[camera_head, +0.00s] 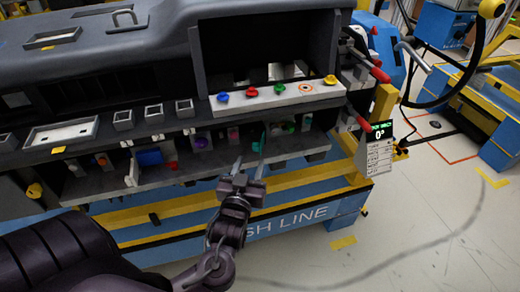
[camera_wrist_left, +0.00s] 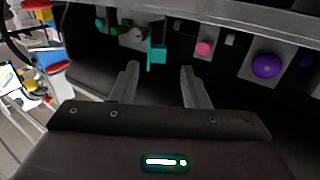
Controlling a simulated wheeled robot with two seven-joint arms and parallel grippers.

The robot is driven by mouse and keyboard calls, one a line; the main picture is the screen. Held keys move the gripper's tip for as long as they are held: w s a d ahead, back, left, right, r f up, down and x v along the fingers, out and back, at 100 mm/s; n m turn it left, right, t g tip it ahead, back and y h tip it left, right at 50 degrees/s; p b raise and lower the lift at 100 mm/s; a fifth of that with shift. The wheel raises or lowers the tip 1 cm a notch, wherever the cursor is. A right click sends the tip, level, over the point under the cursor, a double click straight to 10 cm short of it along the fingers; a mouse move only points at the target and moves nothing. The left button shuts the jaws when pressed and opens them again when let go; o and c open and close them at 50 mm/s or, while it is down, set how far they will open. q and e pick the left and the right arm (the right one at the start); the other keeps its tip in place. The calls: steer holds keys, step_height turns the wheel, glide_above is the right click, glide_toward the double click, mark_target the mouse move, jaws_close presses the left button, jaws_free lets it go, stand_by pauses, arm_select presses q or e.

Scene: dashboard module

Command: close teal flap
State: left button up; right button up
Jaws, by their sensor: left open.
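The teal flap (camera_wrist_left: 157,53) is a small upright teal piece at the lower edge of the dashboard module. In the wrist view it stands between and just beyond the fingertips of my left gripper (camera_wrist_left: 158,75). In the head view my left gripper (camera_head: 250,160) reaches up from below to the lower row of controls, with its two fingers apart. My right gripper is out of view.
A purple knob (camera_wrist_left: 266,66) and a pink button (camera_wrist_left: 204,48) sit beside the flap on the lower row. Green knobs (camera_head: 289,127) lie to its right in the head view. A white panel with coloured knobs (camera_head: 270,96) juts out above.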

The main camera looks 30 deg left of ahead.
mark_target(256, 149)
arm_select(q)
steer(key=shift+w+r, duration=0.25)
steer(key=shift+w, duration=0.1)
steer(key=x, duration=0.6)
steer(key=shift+w+a+f+p, duration=0.15)
steer(key=shift+w+p, duration=0.2)
steer(key=shift+w, duration=0.05)
steer(key=shift+c, duration=0.4)
jaws_close()
steer(key=shift+y, duration=0.3)
